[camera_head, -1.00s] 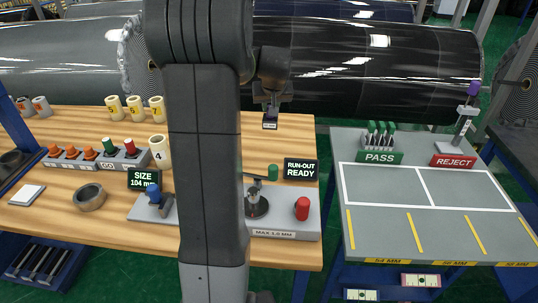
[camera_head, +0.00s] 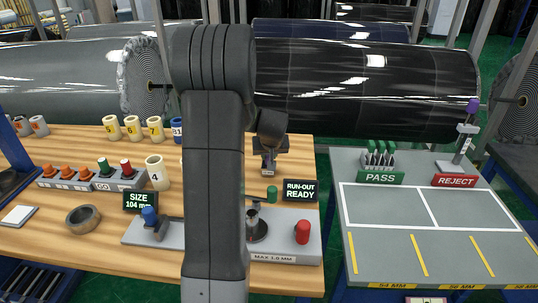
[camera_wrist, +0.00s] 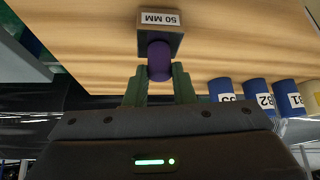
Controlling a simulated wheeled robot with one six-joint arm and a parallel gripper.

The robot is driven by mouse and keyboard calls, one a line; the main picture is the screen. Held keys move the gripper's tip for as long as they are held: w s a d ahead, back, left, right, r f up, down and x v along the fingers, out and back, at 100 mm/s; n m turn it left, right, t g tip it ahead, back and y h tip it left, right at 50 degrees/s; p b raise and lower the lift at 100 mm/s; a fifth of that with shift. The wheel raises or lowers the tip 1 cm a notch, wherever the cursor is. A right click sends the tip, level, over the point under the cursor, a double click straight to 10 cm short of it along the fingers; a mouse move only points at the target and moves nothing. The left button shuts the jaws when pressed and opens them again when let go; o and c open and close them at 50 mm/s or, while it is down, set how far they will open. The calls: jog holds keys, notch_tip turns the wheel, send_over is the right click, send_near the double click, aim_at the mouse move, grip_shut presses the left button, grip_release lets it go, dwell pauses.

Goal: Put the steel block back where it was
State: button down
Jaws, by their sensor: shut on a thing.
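The steel block (camera_wrist: 160,38) has a "50 MM" label and a purple grip (camera_wrist: 158,62). In the wrist view my gripper (camera_wrist: 159,76) is shut on the purple grip with its two green fingers. The block hangs beyond the fingers, over bare wood. In the head view my gripper (camera_head: 268,156) is at the back right of the wooden bench (camera_head: 225,283), with the small block (camera_head: 266,174) below it. I cannot tell whether the block touches the bench.
A gauge plate marked "MAX 1.0 MM" (camera_head: 285,232), with a red knob (camera_head: 302,232), stands in front of the block. A "RUN-OUT READY" display (camera_head: 300,191) is at its right. Blue numbered rolls (camera_wrist: 258,92) stand nearby. My arm hides the bench's middle.

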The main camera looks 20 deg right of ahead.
jog(key=shift+f, duration=0.2)
jog(key=c, duration=1.2)
grip_release()
jog(key=shift+r, duration=0.15)
jog(key=shift+r, duration=0.15)
jog(key=b+v, duration=0.1)
jog(key=v, duration=1)
jog(key=shift+s+r, duration=0.25)
jog(key=shift+r, duration=0.05)
